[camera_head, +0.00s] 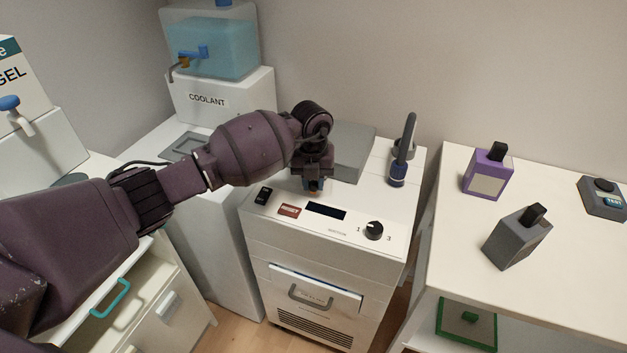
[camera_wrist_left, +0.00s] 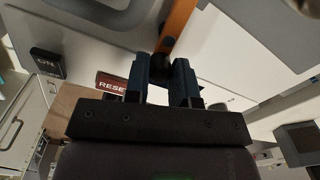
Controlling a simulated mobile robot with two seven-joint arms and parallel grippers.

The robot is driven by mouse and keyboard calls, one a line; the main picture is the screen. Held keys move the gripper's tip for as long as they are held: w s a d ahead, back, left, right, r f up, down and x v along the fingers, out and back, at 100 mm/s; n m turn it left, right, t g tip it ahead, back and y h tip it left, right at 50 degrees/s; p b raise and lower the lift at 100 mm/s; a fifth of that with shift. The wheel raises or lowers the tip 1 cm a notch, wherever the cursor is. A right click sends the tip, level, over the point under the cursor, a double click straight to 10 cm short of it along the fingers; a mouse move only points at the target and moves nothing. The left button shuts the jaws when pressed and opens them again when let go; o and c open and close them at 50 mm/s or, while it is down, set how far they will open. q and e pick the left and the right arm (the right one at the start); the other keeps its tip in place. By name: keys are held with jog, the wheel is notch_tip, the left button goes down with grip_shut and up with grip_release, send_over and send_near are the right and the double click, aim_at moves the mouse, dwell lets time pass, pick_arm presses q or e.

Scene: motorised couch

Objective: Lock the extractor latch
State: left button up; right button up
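The extractor (camera_head: 325,245) is the white cabinet in the middle, with a grey lid (camera_head: 350,150) on top and a front panel below it. My left gripper (camera_head: 314,186) is over the panel's back left part, in front of the lid. In the left wrist view an orange latch lever (camera_wrist_left: 179,27) runs down to a dark knob (camera_wrist_left: 160,68). The blue fingers of the left gripper (camera_wrist_left: 161,78) stand on both sides of this knob and look shut on it. In the head view the arm hides most of the latch. My right gripper is not in view.
The panel has a black switch (camera_head: 263,195), a red RESET label (camera_head: 289,210), a dark display (camera_head: 326,211) and a dial (camera_head: 374,230). A blue and grey wand (camera_head: 402,155) stands right of the lid. A coolant tank (camera_head: 212,45) is behind left; a white table (camera_head: 460,250) holds bottles at right.

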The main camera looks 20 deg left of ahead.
pick_arm(q)
grip_shut()
jog(key=shift+a+r+m, duration=0.15)
jog(key=shift+m, duration=0.35)
jog(key=shift+m+p, duration=0.3)
jog(key=shift+m, duration=0.2)
jog(key=shift+o, duration=1.9)
grip_release()
jog(key=shift+o, duration=0.6)
